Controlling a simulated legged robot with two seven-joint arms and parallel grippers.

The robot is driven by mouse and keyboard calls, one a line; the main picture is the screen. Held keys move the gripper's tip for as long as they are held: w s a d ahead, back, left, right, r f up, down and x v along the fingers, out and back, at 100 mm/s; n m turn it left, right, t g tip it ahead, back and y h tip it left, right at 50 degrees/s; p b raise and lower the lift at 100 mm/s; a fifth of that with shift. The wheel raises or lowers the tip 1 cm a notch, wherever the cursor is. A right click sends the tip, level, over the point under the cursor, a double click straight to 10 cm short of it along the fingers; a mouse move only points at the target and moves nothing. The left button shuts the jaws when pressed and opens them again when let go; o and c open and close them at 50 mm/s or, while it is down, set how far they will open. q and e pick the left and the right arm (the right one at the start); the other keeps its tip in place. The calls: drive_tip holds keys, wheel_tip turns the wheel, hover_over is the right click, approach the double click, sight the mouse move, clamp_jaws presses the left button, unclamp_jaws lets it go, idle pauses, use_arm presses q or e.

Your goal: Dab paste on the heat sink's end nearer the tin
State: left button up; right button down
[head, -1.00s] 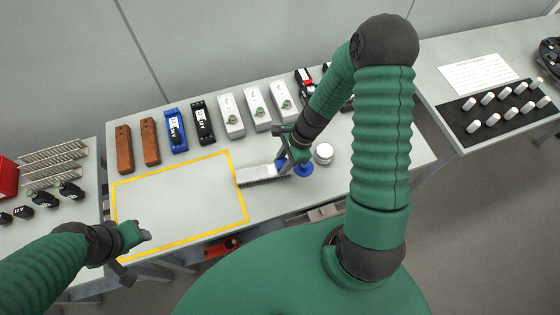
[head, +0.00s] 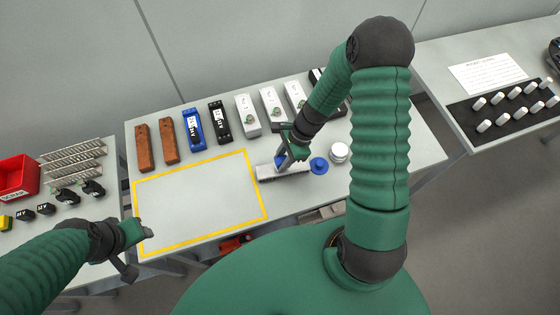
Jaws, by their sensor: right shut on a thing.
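The heat sink (head: 268,178) is a silver-grey block lying on the bench, just right of the yellow outline. My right gripper (head: 286,156) is over the heat sink, toward its right end. It is shut on a small blue-handled tool (head: 281,160), mostly hidden by the fingers; whether its tip touches the heat sink cannot be told. A round blue piece (head: 319,166) lies right of the heat sink, and a round whitish tin (head: 339,152) stands beyond it. No paste can be made out. My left gripper (head: 138,233) is at the bench's front left; its jaws are unclear.
Brown, blue, black and white modules (head: 246,114) stand in a row along the back. The yellow-outlined area (head: 200,205) is empty. A red bin (head: 16,175) is at the far left. A black mat with white pegs (head: 506,108) lies on the right table.

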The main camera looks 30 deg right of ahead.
drive_tip(key=r+p, duration=0.2)
drive_tip(key=a+r+p, duration=0.1)
drive_tip(key=r+p, duration=0.1)
drive_tip(key=r, duration=0.1)
drive_tip(key=shift+a+r, duration=0.2)
drive_tip(key=shift+r+p, duration=0.2)
drive_tip(key=shift+p, duration=0.1)
drive_tip(key=shift+d, duration=0.15)
use_arm(q)
drive_tip(key=shift+w+a+v, duration=0.1)
drive_tip(key=shift+w+v, duration=0.05)
drive_tip(key=shift+v, duration=0.7)
drive_tip(key=shift+w+a+v, duration=0.15)
drive_tip(key=shift+v, duration=0.75)
drive_tip(key=shift+w+a+v, duration=0.1)
drive_tip(key=shift+w+v, duration=0.1)
drive_tip(key=shift+v, duration=0.65)
use_arm(e)
drive_tip(key=shift+d+f, duration=0.1)
drive_tip(key=shift+d, duration=0.25)
use_arm(q)
drive_tip(key=shift+a, duration=0.4)
use_arm(e)
drive_tip(key=shift+a, duration=0.3)
